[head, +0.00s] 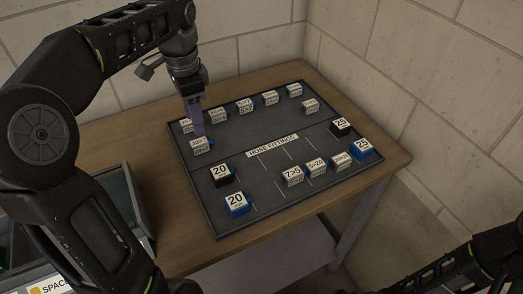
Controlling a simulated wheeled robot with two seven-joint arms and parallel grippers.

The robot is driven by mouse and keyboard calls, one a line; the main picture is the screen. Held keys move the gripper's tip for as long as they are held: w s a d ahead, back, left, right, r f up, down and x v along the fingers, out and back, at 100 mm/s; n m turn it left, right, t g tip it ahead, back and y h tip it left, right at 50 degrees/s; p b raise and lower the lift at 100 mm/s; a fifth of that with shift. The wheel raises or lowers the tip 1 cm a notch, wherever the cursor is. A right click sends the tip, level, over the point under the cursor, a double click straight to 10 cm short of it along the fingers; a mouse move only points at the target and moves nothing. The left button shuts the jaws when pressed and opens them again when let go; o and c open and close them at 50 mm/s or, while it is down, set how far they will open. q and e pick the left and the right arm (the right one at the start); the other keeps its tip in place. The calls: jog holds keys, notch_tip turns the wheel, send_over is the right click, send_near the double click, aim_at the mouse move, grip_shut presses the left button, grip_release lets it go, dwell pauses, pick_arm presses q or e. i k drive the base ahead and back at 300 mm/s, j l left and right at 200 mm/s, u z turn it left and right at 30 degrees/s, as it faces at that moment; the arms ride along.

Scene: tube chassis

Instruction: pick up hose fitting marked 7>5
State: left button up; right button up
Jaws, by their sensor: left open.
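The hose fitting marked 7>5 (292,176) stands in the front row of the dark tray (240,168), with its white label facing me. It appears upright and nothing touches it. My left gripper (197,131) is above the tray's left side, pointing down, with purple fingers. It is open. It is close to a fitting with a partly legible label (202,146), well to the left of the 7>5 fitting. Whether it touches that fitting cannot be told. My right gripper is out of the picture; only part of that arm shows at the lower right.
Several labelled fittings line the tray's back. Fittings marked 5>20 (316,165) and another (341,162) stand close right of 7>5. Blocks marked 20 (236,205) and 25 (362,148) stand at the sides. A grey bin (128,208) is left. Walls enclose the wooden table (165,215).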

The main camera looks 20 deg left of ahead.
aim_at(294, 175)
jog(key=k+l+z, duration=0.1)
jog(key=k+z, duration=0.25)
jog(key=k+l+z, duration=0.15)
jog(key=z, duration=0.25)
